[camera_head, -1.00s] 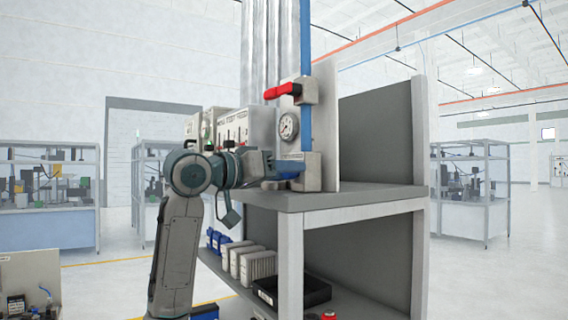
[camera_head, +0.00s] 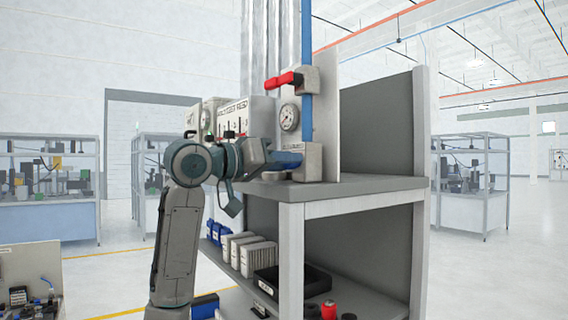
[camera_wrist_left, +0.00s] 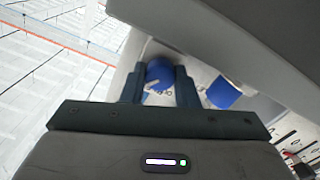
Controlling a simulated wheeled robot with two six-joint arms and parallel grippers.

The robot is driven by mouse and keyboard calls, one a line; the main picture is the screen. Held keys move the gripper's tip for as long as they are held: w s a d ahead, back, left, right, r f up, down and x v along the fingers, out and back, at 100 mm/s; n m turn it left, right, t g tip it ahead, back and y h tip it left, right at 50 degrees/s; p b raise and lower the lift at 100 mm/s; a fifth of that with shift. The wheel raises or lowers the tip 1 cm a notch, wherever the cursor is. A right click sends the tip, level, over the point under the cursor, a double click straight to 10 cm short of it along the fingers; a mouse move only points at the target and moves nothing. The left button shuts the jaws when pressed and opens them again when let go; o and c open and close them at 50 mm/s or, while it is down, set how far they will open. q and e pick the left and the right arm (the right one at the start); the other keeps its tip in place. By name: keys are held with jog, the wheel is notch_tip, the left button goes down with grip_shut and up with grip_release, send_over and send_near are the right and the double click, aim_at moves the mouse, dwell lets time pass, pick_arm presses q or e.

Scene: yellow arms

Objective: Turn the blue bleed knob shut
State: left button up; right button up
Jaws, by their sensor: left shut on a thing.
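The blue bleed knob (camera_head: 288,160) sticks out from the left of a pale block at the foot of the blue pipe (camera_head: 306,55). My left gripper (camera_head: 272,160) reaches it from the left and is shut on it. In the left wrist view the blue knob (camera_wrist_left: 160,74) sits between the two dark fingers of the left gripper (camera_wrist_left: 159,86). The fingers partly hide the knob in the head view. I cannot tell how far the knob is turned. My right gripper is in neither view.
Above the knob are a round gauge (camera_head: 289,118) and a red handle (camera_head: 284,81). The bench top (camera_head: 350,187) lies below, with boxes and a black tray (camera_head: 292,284) on the lower shelf. A grey upright panel (camera_head: 376,125) stands to the right.

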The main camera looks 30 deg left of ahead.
pick_arm(q)
jog(key=n+b, duration=0.1)
jog(key=n, duration=0.4)
jog(key=n+b, duration=0.1)
jog(key=n, duration=0.3)
jog(key=shift+f+n+b, duration=0.1)
jog(key=shift+n+b, duration=0.25)
jog(key=shift+n, duration=0.05)
jog(key=n+b, duration=0.2)
jog(key=n, duration=0.2)
jog(key=shift+n+b, duration=0.55)
jog(key=shift+n, duration=1.05)
jog(key=o, duration=1)
jog(key=shift+a, duration=0.1)
